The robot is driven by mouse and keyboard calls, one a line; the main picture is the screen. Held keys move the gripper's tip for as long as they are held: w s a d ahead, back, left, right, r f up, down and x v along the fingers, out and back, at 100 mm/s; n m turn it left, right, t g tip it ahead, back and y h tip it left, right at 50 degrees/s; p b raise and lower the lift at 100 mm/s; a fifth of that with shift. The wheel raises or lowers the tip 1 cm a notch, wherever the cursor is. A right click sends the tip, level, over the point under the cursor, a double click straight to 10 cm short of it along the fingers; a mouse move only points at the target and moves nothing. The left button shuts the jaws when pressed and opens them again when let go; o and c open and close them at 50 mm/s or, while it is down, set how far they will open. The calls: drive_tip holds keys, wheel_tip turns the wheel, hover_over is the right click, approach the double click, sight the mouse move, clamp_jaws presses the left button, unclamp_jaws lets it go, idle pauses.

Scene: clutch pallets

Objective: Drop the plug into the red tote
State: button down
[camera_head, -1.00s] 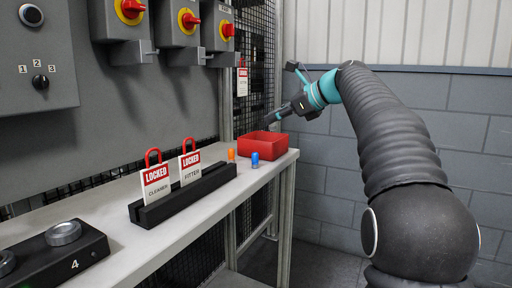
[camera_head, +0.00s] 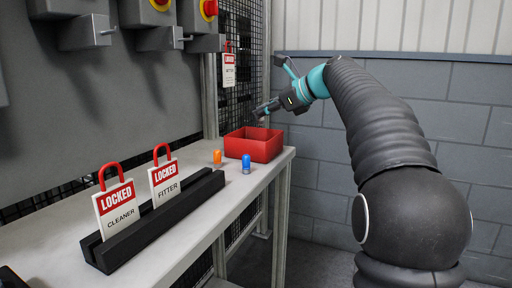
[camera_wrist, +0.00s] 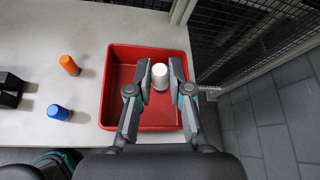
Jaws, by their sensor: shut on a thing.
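The white plug (camera_wrist: 160,76) is between the two fingers of my gripper (camera_wrist: 161,70) in the wrist view, and the fingers are shut on it. The red tote (camera_wrist: 117,62) is an open box below it; the plug appears over the tote's inside, towards its right side. In the head view my gripper (camera_head: 261,117) is above the red tote (camera_head: 253,151), which stands at the far end of the bench. The exact height of the plug above the tote floor is hard to tell.
An orange plug (camera_head: 217,157) and a blue plug (camera_head: 246,164) stand on the bench (camera_head: 205,222) beside the tote. A black rack (camera_head: 160,222) holds two red-and-white lock tags. A mesh panel (camera_head: 256,60) rises behind the tote.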

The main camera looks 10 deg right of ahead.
drive_tip(key=shift+f+b, duration=1.95)
drive_tip(key=shift+b, duration=0.2)
drive_tip(key=c, duration=1)
unclamp_jaws()
drive_tip(key=v, duration=1.2)
drive_tip(key=shift+d, duration=0.1)
